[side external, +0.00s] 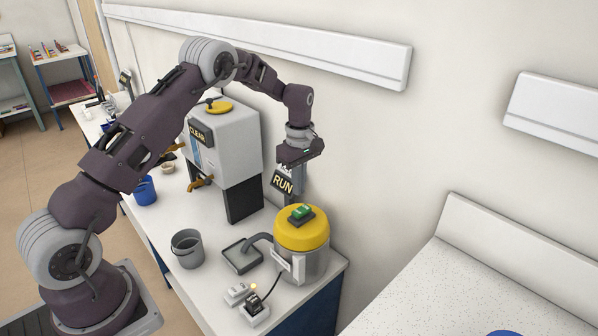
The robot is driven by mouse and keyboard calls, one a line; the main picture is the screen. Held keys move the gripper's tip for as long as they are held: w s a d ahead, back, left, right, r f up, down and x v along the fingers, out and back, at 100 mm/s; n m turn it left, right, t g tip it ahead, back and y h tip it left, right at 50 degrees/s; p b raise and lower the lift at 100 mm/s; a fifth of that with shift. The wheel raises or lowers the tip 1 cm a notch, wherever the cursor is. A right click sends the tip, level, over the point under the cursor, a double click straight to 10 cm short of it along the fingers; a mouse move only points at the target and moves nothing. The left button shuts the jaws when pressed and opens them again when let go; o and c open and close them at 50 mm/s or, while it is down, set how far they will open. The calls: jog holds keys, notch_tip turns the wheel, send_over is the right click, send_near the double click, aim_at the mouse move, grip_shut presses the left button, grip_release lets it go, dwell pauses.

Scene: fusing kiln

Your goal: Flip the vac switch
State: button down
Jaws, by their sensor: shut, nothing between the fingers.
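The vac (301,252) is a grey canister with a yellow lid, standing at the near right end of the white bench. Its switch (301,211) is a green rocker on a black base on top of the lid. My gripper (294,194) points down, shut and empty, just above and behind the switch in this view. The fingertips are small and partly lost against the RUN sign (283,184), so I cannot tell whether they touch the switch.
A grey tank marked CLEAR (235,140) stands left of the vac. A grey bucket (187,248), a shallow square tray (242,256) and a plugged-in power outlet (255,312) are around the vac. A wall is close behind.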

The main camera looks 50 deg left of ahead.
aim_at(301, 210)
notch_tip(301, 210, down, 6)
jog(key=shift+f, duration=0.1)
jog(key=shift+s, duration=0.1)
jog(key=shift+s+f, duration=0.3)
jog(key=shift+f, duration=0.2)
jog(key=shift+w+r, duration=0.2)
jog(key=shift+w, duration=0.65)
